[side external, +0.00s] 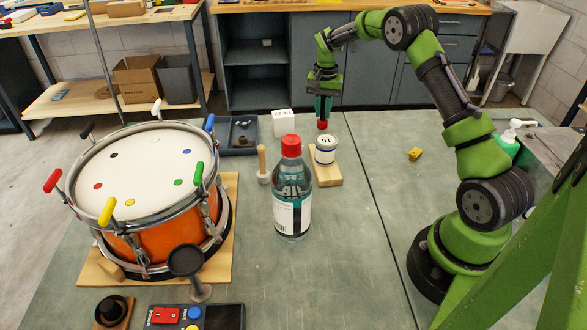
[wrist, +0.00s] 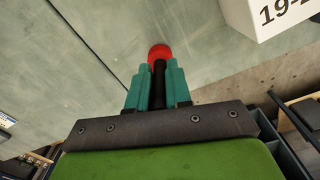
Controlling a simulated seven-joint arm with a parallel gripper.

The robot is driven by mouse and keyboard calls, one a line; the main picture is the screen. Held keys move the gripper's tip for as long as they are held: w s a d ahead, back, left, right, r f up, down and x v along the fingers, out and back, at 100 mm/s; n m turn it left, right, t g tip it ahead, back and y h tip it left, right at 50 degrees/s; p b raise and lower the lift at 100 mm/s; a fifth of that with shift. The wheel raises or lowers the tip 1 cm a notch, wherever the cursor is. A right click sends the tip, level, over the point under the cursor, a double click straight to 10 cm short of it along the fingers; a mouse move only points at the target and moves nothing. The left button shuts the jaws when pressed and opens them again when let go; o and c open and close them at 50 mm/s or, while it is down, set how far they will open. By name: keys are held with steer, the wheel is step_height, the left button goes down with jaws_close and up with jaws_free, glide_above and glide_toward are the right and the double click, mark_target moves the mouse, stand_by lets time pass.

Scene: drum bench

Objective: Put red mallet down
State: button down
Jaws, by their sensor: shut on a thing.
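The red mallet has a round red head (side external: 322,124) and a dark handle. My gripper (side external: 323,111) points down, shut on the handle, with the red head below the fingertips. In the wrist view the head (wrist: 160,53) shows just beyond the teal fingers of my gripper (wrist: 158,76), with the dark handle between them. In the side view the head appears just behind the top of a white can (side external: 325,150). Whether the head touches the bench or hangs above it, I cannot tell.
A drum (side external: 145,175) with coloured handles stands at left. A red-capped bottle (side external: 291,195) and a wooden-handled tool (side external: 263,165) stand near the can. A white block (side external: 283,122) and dark tray (side external: 239,134) lie behind. Bench right of the can is mostly clear, except a yellow piece (side external: 415,153).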

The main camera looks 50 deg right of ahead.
steer(key=shift+f, duration=0.15)
steer(key=c, duration=1.1)
jaws_free()
steer(key=shift+o, duration=0.2)
